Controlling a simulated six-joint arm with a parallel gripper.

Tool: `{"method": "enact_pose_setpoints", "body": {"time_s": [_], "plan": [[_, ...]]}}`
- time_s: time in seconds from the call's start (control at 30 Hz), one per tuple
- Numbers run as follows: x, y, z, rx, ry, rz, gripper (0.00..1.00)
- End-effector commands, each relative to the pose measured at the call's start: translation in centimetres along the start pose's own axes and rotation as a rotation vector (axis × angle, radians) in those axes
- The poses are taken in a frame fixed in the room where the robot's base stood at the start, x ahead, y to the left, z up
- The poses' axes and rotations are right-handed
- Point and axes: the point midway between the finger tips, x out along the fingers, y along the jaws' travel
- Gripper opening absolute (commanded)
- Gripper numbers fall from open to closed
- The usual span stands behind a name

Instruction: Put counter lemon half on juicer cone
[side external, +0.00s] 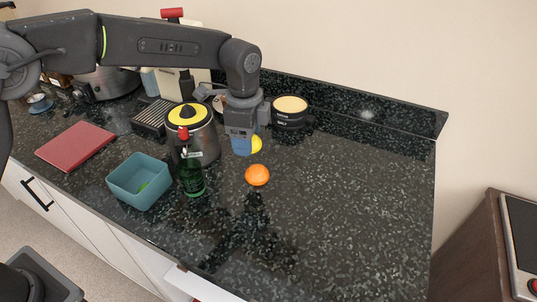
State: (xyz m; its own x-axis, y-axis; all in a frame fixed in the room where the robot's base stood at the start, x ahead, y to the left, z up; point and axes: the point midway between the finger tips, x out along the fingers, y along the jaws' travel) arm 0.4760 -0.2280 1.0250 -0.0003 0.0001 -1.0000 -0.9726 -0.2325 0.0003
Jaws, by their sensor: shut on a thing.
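The lemon half (257,145) shows as a yellow patch at the right edge of my gripper's blue fingertips. My gripper (242,145) points down and is shut on the lemon half; the fingers hide much of it. From this angle I cannot tell how far it is above the dark counter. The juicer (206,138) is a silver cylinder with a yellow top and a dark cone (187,111) in its middle. It stands a little left of my gripper, and nothing is visible on its cone.
An orange fruit (257,175) lies just below my gripper in the picture. A green bottle (192,178) stands in front of the juicer, beside a teal bin (140,197). A black pot (288,120) with a pale yellow top stands behind right. The counter's right side (350,200) is clear.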

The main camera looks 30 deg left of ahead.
Motion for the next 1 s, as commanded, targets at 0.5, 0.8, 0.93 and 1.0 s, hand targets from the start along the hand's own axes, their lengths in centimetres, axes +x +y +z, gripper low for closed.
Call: {"method": "enact_pose_setpoints", "body": {"time_s": [0.5, 0.8, 0.93, 1.0], "plan": [[-8.6, -3.8, 6.4, -0.629, 0.005, -0.006, 0.31], [-16.4, -5.2, 12.1, -1.319, 0.004, -0.004, 0.31], [-18.8, -5.1, 14.0, -1.543, 0.004, -0.004, 0.31], [-19.8, -5.0, 14.7, -1.634, 0.003, -0.003, 0.31]]}}
